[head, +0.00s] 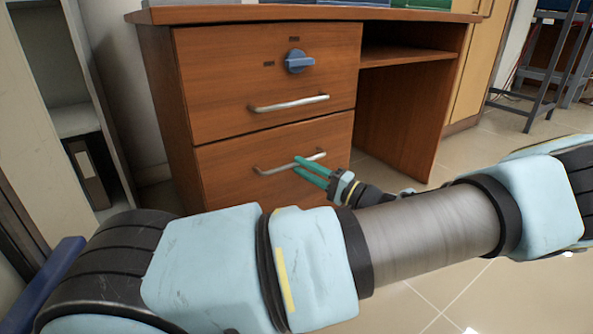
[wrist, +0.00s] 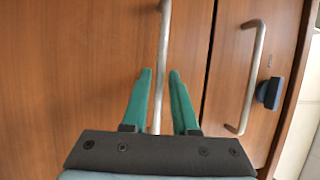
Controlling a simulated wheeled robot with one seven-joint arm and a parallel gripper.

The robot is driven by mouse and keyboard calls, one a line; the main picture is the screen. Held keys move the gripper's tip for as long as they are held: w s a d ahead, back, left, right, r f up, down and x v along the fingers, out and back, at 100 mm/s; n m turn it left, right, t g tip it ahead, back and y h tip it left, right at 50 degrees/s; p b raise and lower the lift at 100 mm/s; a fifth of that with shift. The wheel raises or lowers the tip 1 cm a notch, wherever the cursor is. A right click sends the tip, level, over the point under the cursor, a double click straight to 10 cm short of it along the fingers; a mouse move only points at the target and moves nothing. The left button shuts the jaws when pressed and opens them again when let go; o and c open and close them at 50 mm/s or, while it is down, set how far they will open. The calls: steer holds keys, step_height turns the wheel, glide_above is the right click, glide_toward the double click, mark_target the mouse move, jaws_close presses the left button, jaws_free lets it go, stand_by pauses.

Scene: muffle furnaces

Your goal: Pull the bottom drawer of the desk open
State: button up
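The wooden desk (head: 420,15) has a bottom drawer (head: 225,185) that looks closed, its front about flush with the drawer above. The bottom drawer's metal bar handle (head: 275,169) also shows in the wrist view (wrist: 165,30), running up the picture. My gripper (head: 297,164) reaches this handle with its green fingers. In the wrist view my gripper (wrist: 160,72) has one finger on each side of the bar, with small gaps seen beside it. The fingers look open around the bar; contact is not clear. My arm hides the lower right of the drawer front in the head view.
The top drawer (head: 225,80) is closed, with its own handle (head: 290,103) and a blue knob (head: 299,61) above. The desk's open knee space is to the right. A shelf unit (head: 75,120) stands at left.

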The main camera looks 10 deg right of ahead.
steer(key=shift+x, duration=1.3)
steer(key=shift+c, duration=0.4)
jaws_close()
